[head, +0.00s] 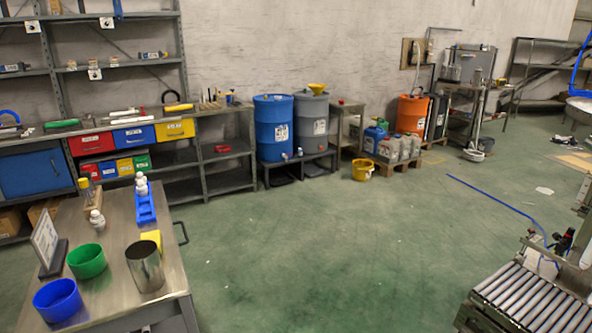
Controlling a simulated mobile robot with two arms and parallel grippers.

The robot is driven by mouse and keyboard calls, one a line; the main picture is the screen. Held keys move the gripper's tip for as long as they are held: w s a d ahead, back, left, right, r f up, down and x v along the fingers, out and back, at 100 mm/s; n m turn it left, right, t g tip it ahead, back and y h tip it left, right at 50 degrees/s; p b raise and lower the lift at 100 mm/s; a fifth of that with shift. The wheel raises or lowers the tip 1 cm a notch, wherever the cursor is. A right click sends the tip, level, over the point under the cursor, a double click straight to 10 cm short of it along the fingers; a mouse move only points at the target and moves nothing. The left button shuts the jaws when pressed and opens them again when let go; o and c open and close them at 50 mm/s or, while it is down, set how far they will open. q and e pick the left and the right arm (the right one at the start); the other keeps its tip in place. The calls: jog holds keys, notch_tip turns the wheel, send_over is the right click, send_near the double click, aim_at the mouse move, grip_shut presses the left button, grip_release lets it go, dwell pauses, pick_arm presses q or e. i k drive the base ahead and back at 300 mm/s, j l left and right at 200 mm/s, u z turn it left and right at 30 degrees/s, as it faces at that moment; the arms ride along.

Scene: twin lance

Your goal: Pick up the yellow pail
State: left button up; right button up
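The yellow pail (363,169) stands on the green floor near the back wall. It is to the right of the low stand that bears the blue drum and the grey drum, and just left of a pallet with containers. It looks upright and small from here. Neither of my grippers shows in the head view.
A metal table (170,280) at lower left bears a green bowl (87,261), a blue bowl (58,300) and a steel cup (145,268). A roller conveyor (530,300) stands at lower right. A blue hose (500,205) lies on the floor at right. The middle floor is clear.

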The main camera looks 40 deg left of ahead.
aim_at(364, 165)
jog(key=u, duration=0.85)
